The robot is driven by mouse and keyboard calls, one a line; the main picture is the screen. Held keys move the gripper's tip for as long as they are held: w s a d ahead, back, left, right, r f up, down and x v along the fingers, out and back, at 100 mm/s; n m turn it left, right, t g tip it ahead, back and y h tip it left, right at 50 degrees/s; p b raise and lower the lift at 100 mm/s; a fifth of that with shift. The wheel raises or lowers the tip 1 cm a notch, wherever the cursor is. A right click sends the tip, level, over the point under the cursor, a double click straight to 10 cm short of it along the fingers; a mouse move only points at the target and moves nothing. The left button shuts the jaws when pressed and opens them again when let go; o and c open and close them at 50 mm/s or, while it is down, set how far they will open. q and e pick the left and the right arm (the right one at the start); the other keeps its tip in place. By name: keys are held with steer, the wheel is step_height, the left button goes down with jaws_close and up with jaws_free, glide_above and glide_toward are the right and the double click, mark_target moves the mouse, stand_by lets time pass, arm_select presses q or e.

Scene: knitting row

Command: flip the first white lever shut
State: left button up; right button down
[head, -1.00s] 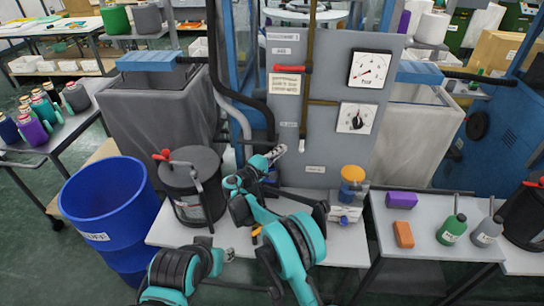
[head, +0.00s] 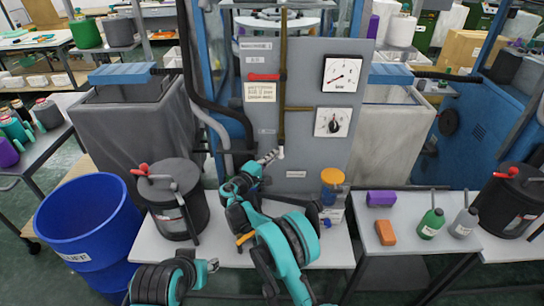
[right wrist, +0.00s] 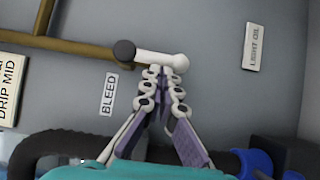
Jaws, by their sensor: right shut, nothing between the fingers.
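The white lever (right wrist: 155,57) has a dark pivot at one end, by a brown pipe, and a round white end. In the right wrist view it lies nearly level in the picture; in the head view it is a small white piece (head: 281,153) hanging at the pipe's lower end. My right gripper (right wrist: 163,72) is shut and empty, its tips right beside the lever's white end; I cannot tell if they touch. It also shows in the head view (head: 272,155). My left gripper (head: 211,265) is low at the front, small, away from the panel; its jaw state is unclear.
The grey panel (head: 305,95) carries a red lever (head: 264,77), two dials and labels, including BLEED (right wrist: 108,93) and LIGHT OIL (right wrist: 251,47). A dark pot (head: 175,205) stands left of my right arm. An orange-topped jar (head: 332,180) stands right. A blue bin (head: 85,225) is at left.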

steer(key=shift+d+f+b, duration=0.35)
steer(key=shift+d+b, duration=0.15)
steer(key=shift+d, duration=0.15)
stand_by(0.4)
steer(key=d+r+n+t+b, duration=0.2)
steer(key=d+n+b, duration=0.2)
steer(key=d, duration=0.2)
steer(key=shift+d+h, duration=0.3)
steer(key=shift+h, duration=0.1)
stand_by(0.9)
stand_by(0.5)
